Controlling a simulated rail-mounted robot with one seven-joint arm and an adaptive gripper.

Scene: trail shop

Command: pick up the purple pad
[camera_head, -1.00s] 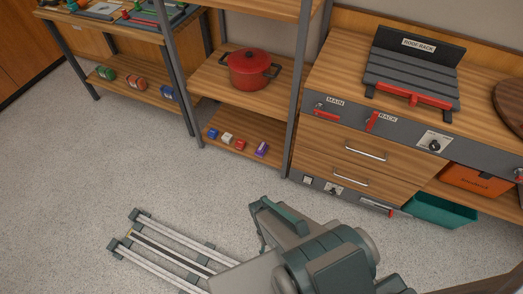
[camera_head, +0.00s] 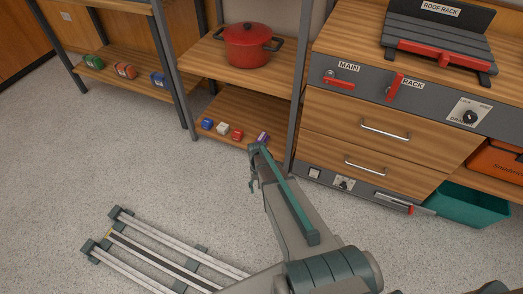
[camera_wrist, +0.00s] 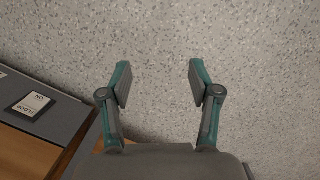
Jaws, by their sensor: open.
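The purple pad (camera_head: 263,137) lies on the lowest wooden shelf (camera_head: 247,109) of the open rack, at the right end of a row. In the head view it stands just beyond the end of my arm, which partly covers it. My gripper (camera_head: 252,185) hangs below and in front of that shelf's front edge, apart from the pad. In the wrist view my gripper (camera_wrist: 158,82) is open and empty, with bare speckled floor between and beyond its fingers. The pad does not show in the wrist view.
Beside the pad lie a red block (camera_head: 238,135), a white block (camera_head: 222,128) and a blue block (camera_head: 207,124). A red pot (camera_head: 248,45) stands on the shelf above. A rack post (camera_head: 297,100) and a drawer cabinet (camera_head: 375,130) stand to the right. Open floor lies left.

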